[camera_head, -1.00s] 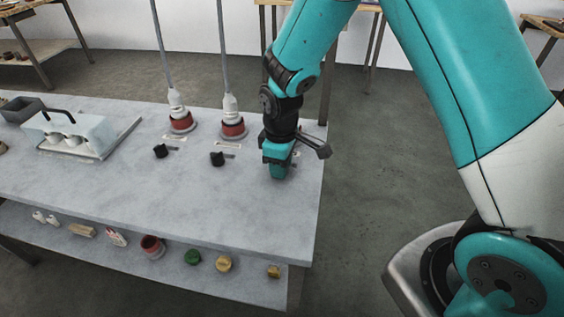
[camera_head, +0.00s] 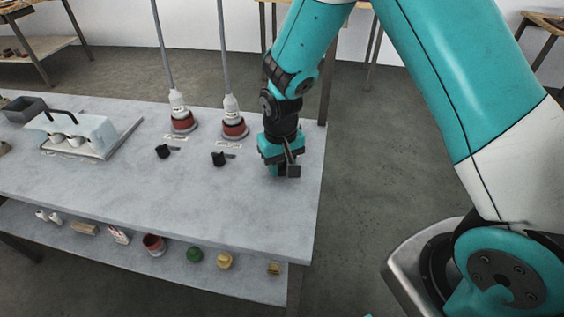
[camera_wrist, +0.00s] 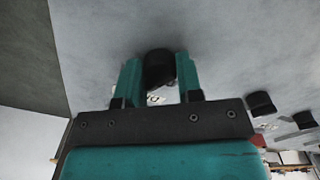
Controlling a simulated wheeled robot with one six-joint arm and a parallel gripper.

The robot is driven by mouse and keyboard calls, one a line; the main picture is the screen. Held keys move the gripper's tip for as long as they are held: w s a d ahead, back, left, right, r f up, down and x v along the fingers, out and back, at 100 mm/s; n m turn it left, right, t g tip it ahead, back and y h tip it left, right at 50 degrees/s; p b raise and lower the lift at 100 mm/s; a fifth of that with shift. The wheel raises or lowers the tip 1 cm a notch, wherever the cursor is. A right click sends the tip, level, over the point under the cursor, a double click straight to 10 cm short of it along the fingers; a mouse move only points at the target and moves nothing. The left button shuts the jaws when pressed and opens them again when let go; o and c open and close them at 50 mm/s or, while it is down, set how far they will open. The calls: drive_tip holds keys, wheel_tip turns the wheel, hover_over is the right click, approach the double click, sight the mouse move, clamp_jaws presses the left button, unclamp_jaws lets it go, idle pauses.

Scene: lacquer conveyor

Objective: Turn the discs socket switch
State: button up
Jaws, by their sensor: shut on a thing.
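A black switch knob (camera_wrist: 160,68) stands between the two teal fingers of my gripper (camera_wrist: 158,82) in the wrist view, and the fingers are shut on it. In the head view my gripper (camera_head: 280,170) points down at the right end of the grey bench and hides this knob. Two more black knobs, the left one (camera_head: 162,151) and the middle one (camera_head: 218,158), stand in a row to its left, each by a small label. Behind them are two red sockets (camera_head: 184,123) (camera_head: 234,129) with white plugs. I cannot read the labels.
The bench top (camera_head: 120,190) is clear in front of the knobs. A white appliance on a tray (camera_head: 110,150) and a dark bin (camera_head: 22,108) stand at the left. Several small items, including a green one (camera_head: 195,255), lie on the lower shelf. Cords rise from the plugs.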

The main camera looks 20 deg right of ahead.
sight(281, 163)
drive_tip(key=shift+m, duration=0.7)
drive_tip(key=o, duration=0.9)
wheel_tip(281, 163, up, 17)
drive_tip(key=shift+r, duration=0.2)
drive_tip(key=s+a+r+n+y, duration=0.1)
drive_tip(key=s+r+n, duration=0.1)
drive_tip(key=s, duration=0.5)
drive_tip(key=s+a+r+n+y, duration=0.1)
drive_tip(key=s+a+r+n, duration=0.1)
drive_tip(key=s, duration=0.5)
drive_tip(key=s+a+r+n+y, duration=0.1)
drive_tip(key=s+n, duration=0.3)
drive_tip(key=s, duration=0.4)
drive_tip(key=shift+a+r+y, duration=0.2)
drive_tip(key=shift+r+y, duration=0.4)
drive_tip(key=shift+r, duration=0.05)
